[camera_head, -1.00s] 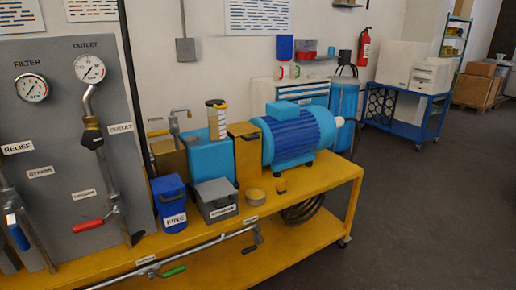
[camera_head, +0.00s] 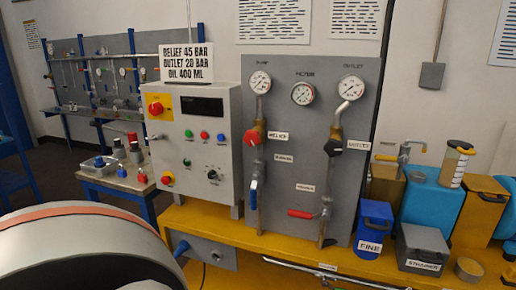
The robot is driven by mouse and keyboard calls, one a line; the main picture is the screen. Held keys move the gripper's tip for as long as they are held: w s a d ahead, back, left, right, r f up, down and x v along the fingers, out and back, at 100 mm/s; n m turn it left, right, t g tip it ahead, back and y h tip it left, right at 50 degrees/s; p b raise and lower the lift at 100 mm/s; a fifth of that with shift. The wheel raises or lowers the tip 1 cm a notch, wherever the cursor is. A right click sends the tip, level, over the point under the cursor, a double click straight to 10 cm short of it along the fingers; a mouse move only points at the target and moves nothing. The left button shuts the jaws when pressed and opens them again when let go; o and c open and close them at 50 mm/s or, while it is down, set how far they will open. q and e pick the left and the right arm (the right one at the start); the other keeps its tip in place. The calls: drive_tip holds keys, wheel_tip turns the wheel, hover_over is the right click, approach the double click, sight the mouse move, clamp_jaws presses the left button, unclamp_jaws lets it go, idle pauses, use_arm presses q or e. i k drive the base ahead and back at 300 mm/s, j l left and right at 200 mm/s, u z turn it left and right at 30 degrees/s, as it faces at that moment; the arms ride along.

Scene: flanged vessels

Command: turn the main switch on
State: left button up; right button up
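The control box (camera_head: 197,140) is a light grey cabinet on the yellow bench. At its upper left a red rotary switch (camera_head: 156,108) sits on a yellow plate; it looks like the main switch. I cannot tell its position surely. A dark display (camera_head: 202,106) is beside it and looks blank. Small coloured buttons, black knobs and a red button on yellow (camera_head: 168,179) are below. A large rounded pale and dark shape with an orange band fills the lower left, probably part of my own arm. Neither gripper can be made out.
A grey panel (camera_head: 288,200) with gauges, pipes and valve handles stands right of the box. Blue bin (camera_head: 372,222) and grey bin (camera_head: 421,245) stand on the yellow bench (camera_head: 255,238). A sign (camera_head: 186,62) tops the box. A blue-legged side table (camera_head: 118,181) is behind left.

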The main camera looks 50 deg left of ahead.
sight(156, 109)
drive_tip(key=u, duration=2.05)
